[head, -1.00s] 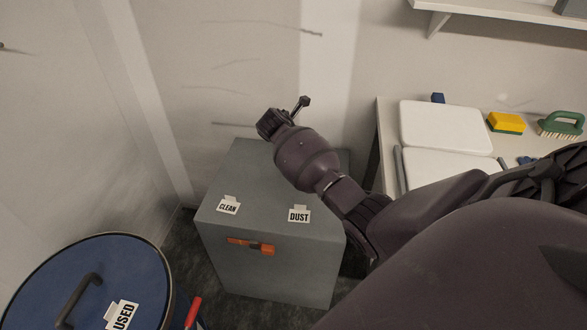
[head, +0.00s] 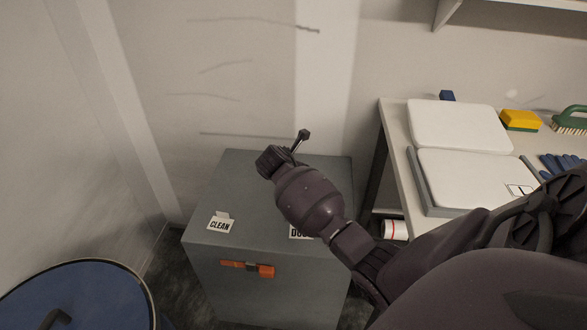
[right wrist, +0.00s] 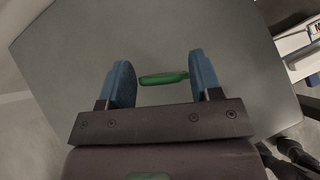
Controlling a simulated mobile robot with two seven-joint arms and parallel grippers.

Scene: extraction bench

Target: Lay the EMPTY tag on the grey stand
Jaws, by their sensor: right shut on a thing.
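The grey stand (head: 316,180) is a box-like block against the wall, with an orange latch on its front. A CLEAN tag (head: 219,223) and a partly hidden DUST tag (head: 297,231) lie along its front top edge. My right arm reaches over the stand; its fingertips are hidden in the head view. In the right wrist view my right gripper (right wrist: 162,76) has blue fingers shut on a thin green thing (right wrist: 164,78), above the grey top. No EMPTY lettering is readable, so I cannot tell whether it is the tag. My left gripper is not in view.
A blue lidded drum (head: 85,296) stands at the lower left. At the right, a bench (head: 395,122) carries white pads (head: 456,126), a yellow sponge (head: 520,121), a green brush (head: 572,121) and blue gloves (head: 560,163). The stand's back left top is clear.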

